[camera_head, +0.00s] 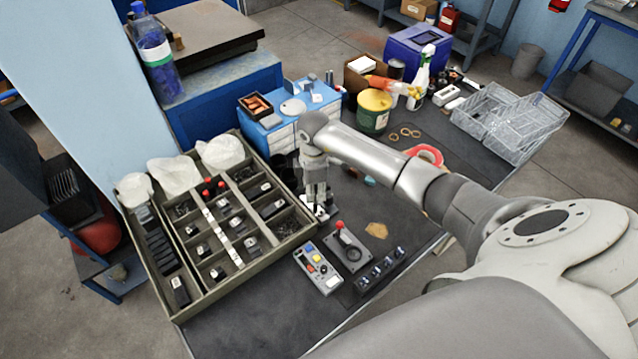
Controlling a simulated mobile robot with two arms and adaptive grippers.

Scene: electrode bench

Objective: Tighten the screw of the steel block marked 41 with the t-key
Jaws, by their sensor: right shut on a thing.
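My right gripper (317,196) points down at the right edge of the compartment tray, above the dark bench mat. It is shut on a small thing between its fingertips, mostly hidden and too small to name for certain. A small pale-and-dark piece (322,212) shows just below the fingertips; I cannot tell whether they touch. Several small steel blocks, one of them here (265,187), sit in the compartments of the tray (178,318). Their markings are too small to read, so I cannot pick out block 41. I cannot make out the t-key. My left gripper is not in view.
A red-knobbed lever on a dark plate (347,252), a button box (317,270) and a black strip of sockets (380,270) stand in front. Blue drawers (275,135), a green tub (373,112) and wire baskets (510,120) stand behind.

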